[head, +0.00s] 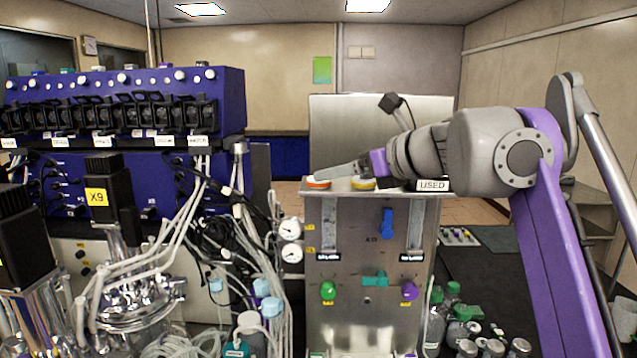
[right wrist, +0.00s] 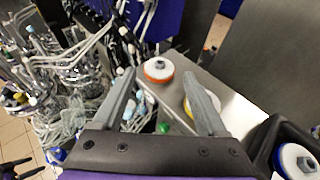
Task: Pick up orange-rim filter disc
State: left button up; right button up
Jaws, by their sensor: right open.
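The orange-rim filter disc (head: 318,183) is white on top with an orange edge and lies flat at the left end of the steel cabinet top. In the right wrist view the same disc (right wrist: 158,69) appears ahead of and between the fingertips. My right gripper (head: 320,174) reaches in from the right, low over the cabinet, with its fingertips just above the disc. In the wrist view this gripper (right wrist: 158,76) is open and empty; contact with the disc cannot be told.
A yellow-rim disc (head: 362,184) lies right of the orange one, partly behind a finger in the wrist view. A dark container labelled USED (head: 432,186) is farther right. A steel panel (head: 330,120) rises behind. Gauges (head: 290,254) and tubing crowd the left side.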

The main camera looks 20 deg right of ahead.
jog(key=shift+f+x, duration=0.15)
jog(key=shift+x, duration=0.95)
jog(key=shift+f+x, duration=0.15)
jog(key=shift+x, duration=1)
jog(key=shift+s, duration=0.15)
jog(key=shift+c, duration=0.2)
jog(key=c, duration=1)
jog(key=shift+c, duration=0.2)
